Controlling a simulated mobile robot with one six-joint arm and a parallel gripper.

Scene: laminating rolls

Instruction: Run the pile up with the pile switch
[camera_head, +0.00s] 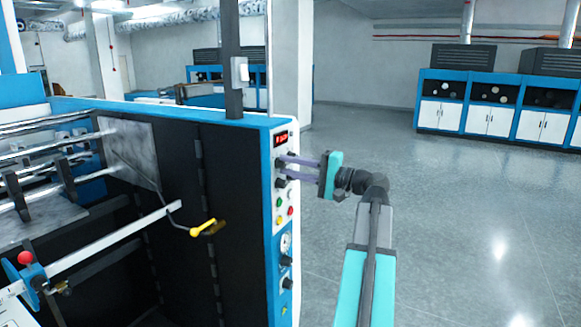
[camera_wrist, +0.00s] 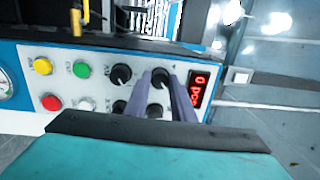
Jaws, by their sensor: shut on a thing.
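The control panel (camera_head: 284,220) is a white strip on the end of the blue and black machine. It carries a red digital display, black knobs and coloured buttons. My gripper (camera_head: 285,168) reaches it from the right, just below the display (camera_head: 281,140). In the wrist view my gripper (camera_wrist: 161,82) has its two purple fingers shut on a black knob (camera_wrist: 160,76) next to the display (camera_wrist: 198,90). The fingers partly cover this knob and another behind them. The labels are too small to tell which one is the pile switch.
Another black knob (camera_wrist: 120,75) sits close beside the fingers. Yellow (camera_wrist: 43,66), green (camera_wrist: 81,69) and red (camera_wrist: 51,102) buttons lie farther off. A yellow-handled crank (camera_head: 203,229) sticks out left of the panel. The floor (camera_head: 470,220) to the right is clear.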

